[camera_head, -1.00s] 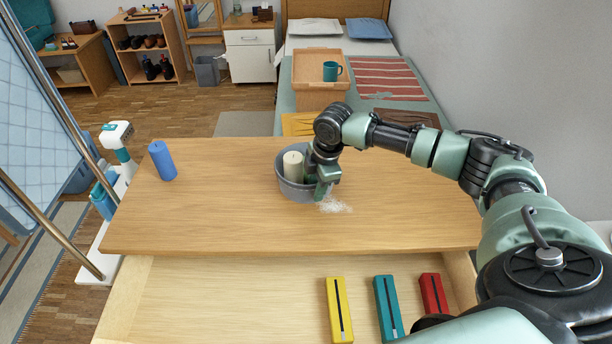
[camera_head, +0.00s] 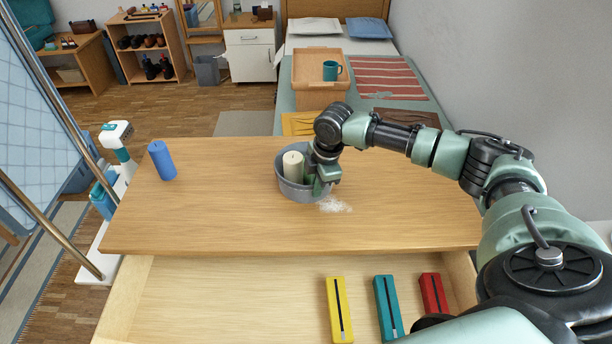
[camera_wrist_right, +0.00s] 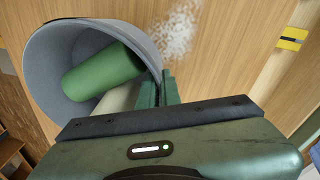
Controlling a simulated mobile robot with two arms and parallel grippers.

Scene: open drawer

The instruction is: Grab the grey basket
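The grey basket (camera_head: 294,190) stands on the wooden dresser top, right of its middle. It holds a cream candle (camera_head: 293,166) and a green candle, which shows clearly in the right wrist view (camera_wrist_right: 102,70). My right gripper (camera_head: 319,183) is at the basket's right side. In the right wrist view its green fingers (camera_wrist_right: 158,88) lie close together with the basket's wall (camera_wrist_right: 143,40) between them, so it looks shut on the rim. The basket does not look lifted. My left gripper is not in view.
A blue candle (camera_head: 161,160) stands at the left of the dresser top (camera_head: 220,215). White powder (camera_head: 334,205) lies right of the basket. The open drawer (camera_head: 230,300) below holds yellow (camera_head: 338,308), teal (camera_head: 388,308) and red (camera_head: 433,293) boxes.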

